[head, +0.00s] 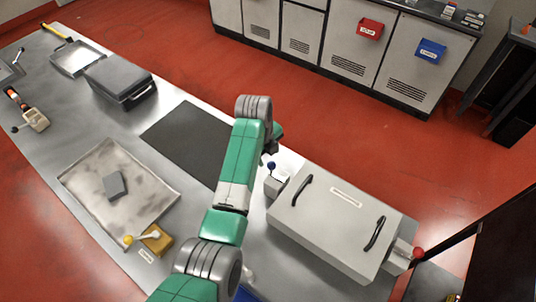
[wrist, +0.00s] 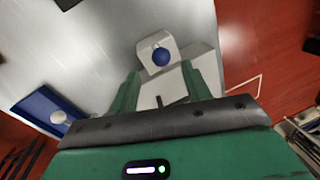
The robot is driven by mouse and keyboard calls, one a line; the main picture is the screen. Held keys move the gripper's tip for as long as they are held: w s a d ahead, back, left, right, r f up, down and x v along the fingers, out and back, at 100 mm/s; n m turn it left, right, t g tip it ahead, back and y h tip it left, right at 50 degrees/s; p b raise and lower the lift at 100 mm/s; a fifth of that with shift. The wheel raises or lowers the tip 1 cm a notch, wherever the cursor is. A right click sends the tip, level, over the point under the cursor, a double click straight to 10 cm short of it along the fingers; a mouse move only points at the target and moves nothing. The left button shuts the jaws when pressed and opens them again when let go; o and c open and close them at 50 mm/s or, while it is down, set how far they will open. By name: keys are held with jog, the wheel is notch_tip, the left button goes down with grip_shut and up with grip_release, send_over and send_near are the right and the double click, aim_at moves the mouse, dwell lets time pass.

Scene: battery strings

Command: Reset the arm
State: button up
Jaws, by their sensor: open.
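My green arm reaches from the bottom of the head view up over the steel bench (head: 185,115). Its wrist bends down near a small pale box with a blue-knobbed lever (head: 271,166), and my fingers are hidden there behind the arm. In the wrist view, my gripper (wrist: 159,76) is open, its two green fingers apart with nothing held between them. The blue knob (wrist: 161,56) and its pale box (wrist: 171,46) show just beyond the fingertips. I cannot tell whether a finger touches the box.
A large grey case with two black handles (head: 335,222) stands right of the arm, near a red knob (head: 418,253). Left are a dark mat (head: 185,140), a stained tray (head: 90,181), a yellow-knobbed lever (head: 129,240) and a dark case (head: 120,80). A blue panel (wrist: 38,108) shows in the wrist view.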

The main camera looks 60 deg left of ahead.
dwell(0.4)
jog(key=w+d+r+n+t+y, duration=0.2)
jog(key=w+d+r, duration=0.1)
jog(key=w+r, duration=0.3)
jog(key=w+d+r+n+t+y, duration=0.2)
jog(key=w+d+r+t, duration=0.15)
jog(key=w+r, duration=0.35)
jog(key=w+d+r+n+t+y, duration=0.1)
jog(key=w+d+r+n+t, duration=0.15)
jog(key=d+r, duration=0.5)
jog(key=w+d+r+n+t, duration=0.1)
jog(key=w+d+r+t, duration=0.2)
jog(key=d+r, duration=0.5)
jog(key=s+d+r+n+t+h, duration=0.25)
jog(key=s+d+r+t, duration=0.35)
jog(key=d+r, duration=0.6)
jog(key=s+d+r+n+t+h, duration=0.2)
jog(key=s+d+r+n+t, duration=0.4)
jog(key=d+r, duration=0.6)
jog(key=s+d+r+p, duration=0.1)
jog(key=s+r+p, duration=0.1)
jog(key=r+p, duration=0.8)
jog(key=s+d+r+m+p, duration=0.1)
jog(key=s+r+p, duration=0.1)
jog(key=r+p, duration=0.9)
notch_tip(320, 180, up, 2)
jog(key=shift+s+r+m+h, duration=0.1)
jog(key=shift+s+m+h, duration=0.2)
jog(key=shift+s+h, duration=0.1)
